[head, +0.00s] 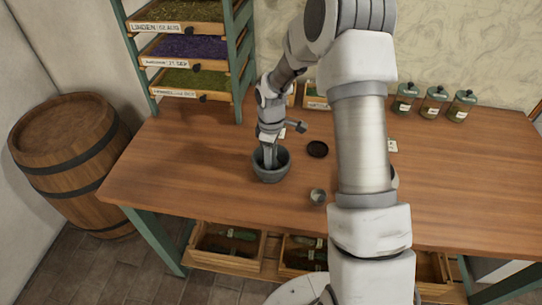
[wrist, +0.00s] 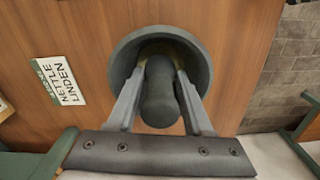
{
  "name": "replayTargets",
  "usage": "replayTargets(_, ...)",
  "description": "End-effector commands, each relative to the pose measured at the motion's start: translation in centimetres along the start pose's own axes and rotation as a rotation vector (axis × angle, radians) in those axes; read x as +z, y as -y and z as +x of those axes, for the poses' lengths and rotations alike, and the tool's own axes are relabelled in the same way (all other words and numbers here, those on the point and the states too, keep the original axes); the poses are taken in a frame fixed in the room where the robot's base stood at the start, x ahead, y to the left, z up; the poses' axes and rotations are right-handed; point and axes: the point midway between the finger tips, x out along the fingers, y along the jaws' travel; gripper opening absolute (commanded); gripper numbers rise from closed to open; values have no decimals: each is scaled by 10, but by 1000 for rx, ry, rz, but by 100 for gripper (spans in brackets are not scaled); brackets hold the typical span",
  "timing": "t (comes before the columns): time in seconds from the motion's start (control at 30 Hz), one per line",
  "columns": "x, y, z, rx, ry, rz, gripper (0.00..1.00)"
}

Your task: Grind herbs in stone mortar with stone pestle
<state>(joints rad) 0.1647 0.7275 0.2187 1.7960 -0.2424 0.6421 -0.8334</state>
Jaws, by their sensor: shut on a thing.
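The stone mortar (head: 271,171) is a dark grey bowl standing upright on the wooden table, left of centre in the head view. In the wrist view the mortar (wrist: 124,62) is seen from above. The stone pestle (wrist: 160,95) is a dark, rounded rod between my fingers, its lower end inside the bowl. My gripper (wrist: 160,90) is shut on the pestle, with its fingertips reaching into the mortar's mouth. In the head view my gripper (head: 269,155) points down into the bowl.
A card reading "NETTLE LINDEN" (wrist: 59,81) lies beside the mortar. A small grey cup (head: 318,196) and a dark round dish (head: 317,149) stand to its right. Lidded jars (head: 434,102) line the back right. A drying rack (head: 185,50) stands at the back left.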

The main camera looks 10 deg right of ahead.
Motion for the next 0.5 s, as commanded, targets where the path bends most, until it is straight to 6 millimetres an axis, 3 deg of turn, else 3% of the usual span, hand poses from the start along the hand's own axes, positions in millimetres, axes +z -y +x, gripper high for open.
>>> replayTargets(0.5,0,0,6,1,0,0,0)
